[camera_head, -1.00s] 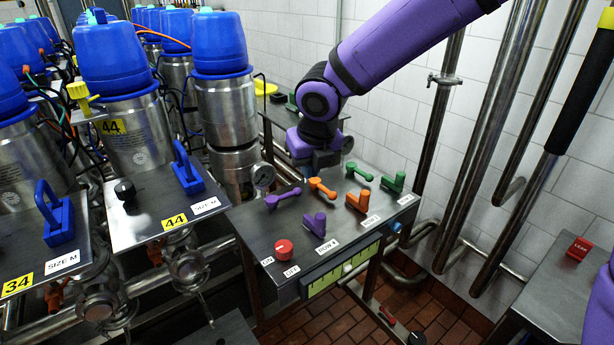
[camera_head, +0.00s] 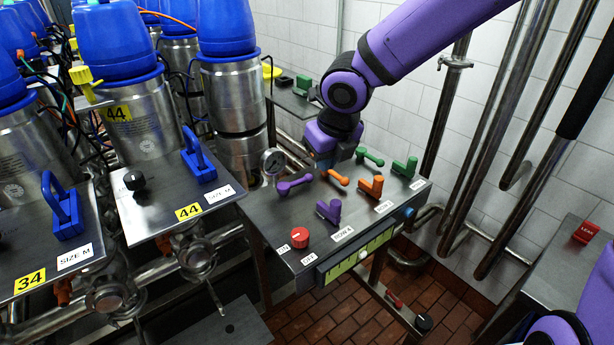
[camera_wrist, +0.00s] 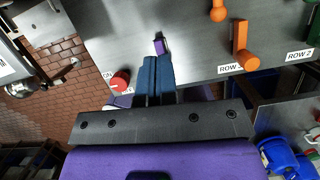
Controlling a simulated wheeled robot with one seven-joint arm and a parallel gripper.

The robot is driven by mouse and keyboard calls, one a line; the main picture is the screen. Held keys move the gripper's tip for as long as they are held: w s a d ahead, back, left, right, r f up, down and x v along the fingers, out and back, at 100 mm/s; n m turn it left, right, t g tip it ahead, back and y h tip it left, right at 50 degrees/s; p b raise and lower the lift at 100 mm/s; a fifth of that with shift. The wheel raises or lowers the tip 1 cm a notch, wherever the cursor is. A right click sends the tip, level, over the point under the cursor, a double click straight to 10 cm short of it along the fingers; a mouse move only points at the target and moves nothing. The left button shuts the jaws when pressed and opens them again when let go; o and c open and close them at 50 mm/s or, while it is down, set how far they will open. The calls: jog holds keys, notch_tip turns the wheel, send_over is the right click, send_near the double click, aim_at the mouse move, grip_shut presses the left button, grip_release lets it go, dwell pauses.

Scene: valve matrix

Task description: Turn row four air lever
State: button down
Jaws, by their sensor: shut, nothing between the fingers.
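The control panel (camera_head: 262,207) carries levers in coloured pairs. Two purple levers stand in the column with the ROW 4 label (camera_head: 342,233): a longer far one (camera_head: 295,184) and a shorter near one (camera_head: 329,211). My gripper (camera_head: 323,167) is over the panel's back half, near the far purple and orange levers in the head view. In the wrist view my gripper's blue fingers (camera_wrist: 157,60) are together and empty. Just beyond their tips a purple lever (camera_wrist: 159,46) shows, mostly hidden by the fingers. Contact cannot be told.
Orange levers (camera_head: 371,187) and green levers (camera_head: 405,167) stand to the right. A red knob (camera_head: 300,237) is at the front left corner. A gauge (camera_head: 273,161) rises at the panel's back left. Steel tanks with blue caps crowd the left; pipes run along the wall.

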aim_at(304, 181)
jog(key=x, duration=0.8)
jog(key=shift+w+a+f, duration=0.15)
jog(key=shift+w+a, duration=0.15)
jog(key=shift+w, duration=0.2)
jog(key=shift+w+a+f, duration=0.15)
jog(key=shift+w+a, duration=0.15)
jog(key=shift+w, duration=0.2)
jog(key=shift+w+a+f, duration=0.1)
jog(key=shift+w+a, duration=0.3)
jog(key=shift+w, duration=0.35)
jog(key=shift+w+a+f, duration=0.1)
jog(key=shift+w+a, duration=0.15)
jog(key=shift+w, duration=0.35)
